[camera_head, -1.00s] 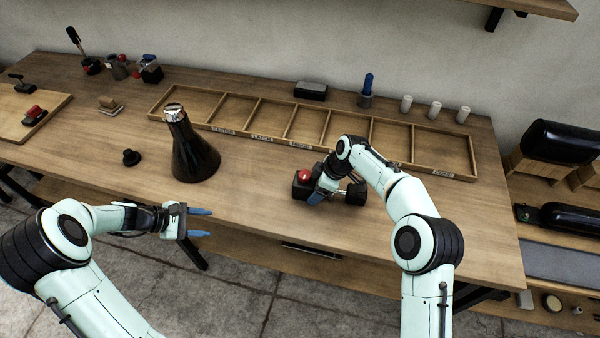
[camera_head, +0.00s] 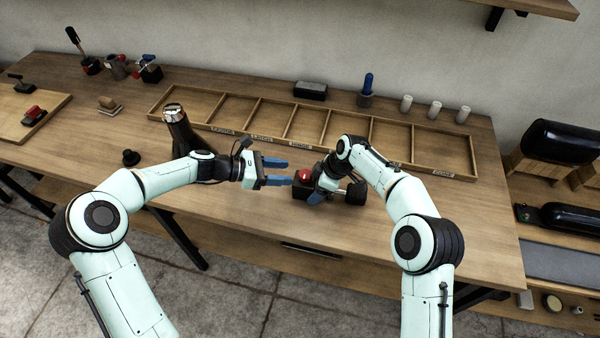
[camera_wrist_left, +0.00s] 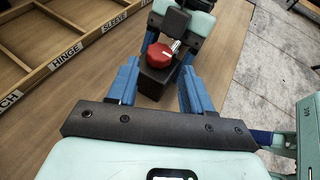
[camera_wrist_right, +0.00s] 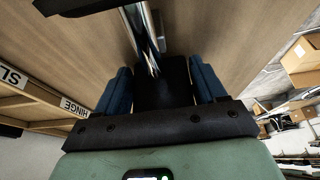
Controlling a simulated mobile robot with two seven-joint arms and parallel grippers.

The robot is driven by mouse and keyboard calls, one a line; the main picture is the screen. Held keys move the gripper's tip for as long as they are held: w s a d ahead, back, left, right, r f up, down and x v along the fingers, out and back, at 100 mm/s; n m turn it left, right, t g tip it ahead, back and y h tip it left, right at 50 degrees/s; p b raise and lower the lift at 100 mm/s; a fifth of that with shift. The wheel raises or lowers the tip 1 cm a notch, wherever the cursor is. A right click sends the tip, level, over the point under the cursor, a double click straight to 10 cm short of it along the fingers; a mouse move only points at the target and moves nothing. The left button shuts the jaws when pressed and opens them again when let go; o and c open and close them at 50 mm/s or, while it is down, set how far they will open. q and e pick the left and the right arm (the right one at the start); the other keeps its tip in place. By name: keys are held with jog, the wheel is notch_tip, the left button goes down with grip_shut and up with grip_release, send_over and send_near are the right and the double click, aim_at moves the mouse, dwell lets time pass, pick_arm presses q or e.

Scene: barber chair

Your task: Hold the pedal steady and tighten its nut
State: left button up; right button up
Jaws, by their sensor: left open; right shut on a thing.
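The pedal is a dark block (camera_head: 299,190) near the table's front edge, with a red knob-like nut (camera_head: 304,175) on top. In the left wrist view the red nut (camera_wrist_left: 159,57) is centred just beyond my left fingertips, above the dark block (camera_wrist_left: 152,84). My left gripper (camera_head: 289,171) is open and empty, level with the nut from the left and apart from it. My right gripper (camera_head: 316,194) is shut on the pedal from the right. In the right wrist view the black pedal body (camera_wrist_right: 165,85) sits between its fingers, with a shiny metal bar beyond.
A long divided wooden tray (camera_head: 270,124) lies behind the pedal. A black cone with a chrome top (camera_head: 174,116) stands behind my left arm. A small black knob (camera_head: 131,157) lies left of it.

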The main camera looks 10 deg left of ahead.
aim_at(304, 173)
pick_arm(q)
jog(key=x, duration=0.6)
jog(key=c, duration=0.8)
